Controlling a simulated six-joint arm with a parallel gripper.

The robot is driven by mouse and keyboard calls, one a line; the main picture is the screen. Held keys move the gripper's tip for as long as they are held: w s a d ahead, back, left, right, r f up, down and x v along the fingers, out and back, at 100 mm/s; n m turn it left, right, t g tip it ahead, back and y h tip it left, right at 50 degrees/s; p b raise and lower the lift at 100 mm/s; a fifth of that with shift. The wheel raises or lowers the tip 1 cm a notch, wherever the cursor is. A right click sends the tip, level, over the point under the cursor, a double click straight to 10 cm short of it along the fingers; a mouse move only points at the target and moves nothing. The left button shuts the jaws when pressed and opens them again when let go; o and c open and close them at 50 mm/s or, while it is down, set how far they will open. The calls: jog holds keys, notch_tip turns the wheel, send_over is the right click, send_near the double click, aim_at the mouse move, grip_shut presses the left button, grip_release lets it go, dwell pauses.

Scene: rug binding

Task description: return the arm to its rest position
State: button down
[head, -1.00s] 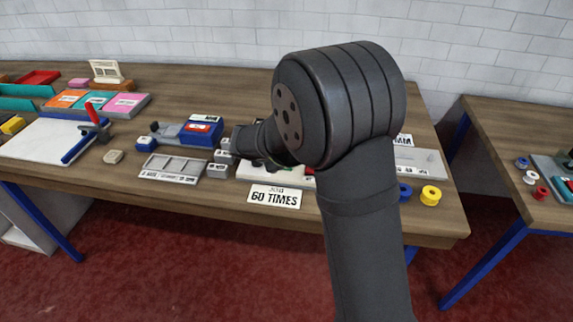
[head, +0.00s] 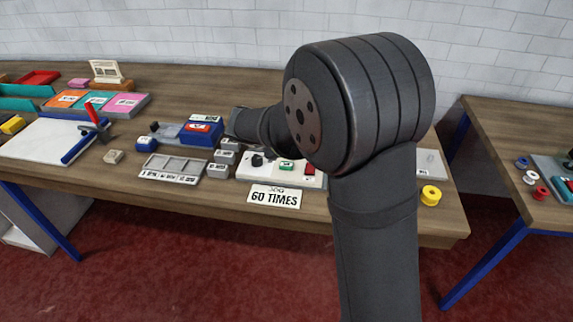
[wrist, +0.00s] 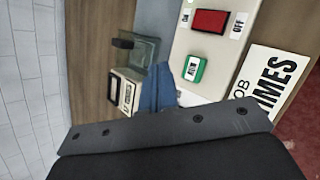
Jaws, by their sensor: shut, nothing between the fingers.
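My arm fills the centre right of the head view, its large dark joint raised over the workbench (head: 110,185). Its forearm reaches left to a dark wrist end above the bench; my gripper's fingertips are hidden in that view. In the wrist view my gripper (wrist: 160,74) shows as blue fingers that are shut and empty. They are over the bench beside a pale control panel (wrist: 215,58), apparently clear of it. The panel has a green button (wrist: 194,68) and a red switch (wrist: 209,21); it also shows in the head view (head: 308,181).
Left of the panel are small grey blocks (head: 226,157), a grey tray (head: 173,168) and a blue device (head: 201,134). A yellow spool (head: 431,195) is at right. A second bench (head: 495,150) stands farther right.

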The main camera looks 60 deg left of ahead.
jog(key=shift+f, duration=0.85)
notch_tip(320, 180, up, 6)
jog(key=shift+f, duration=0.25)
jog(key=shift+f, duration=0.1)
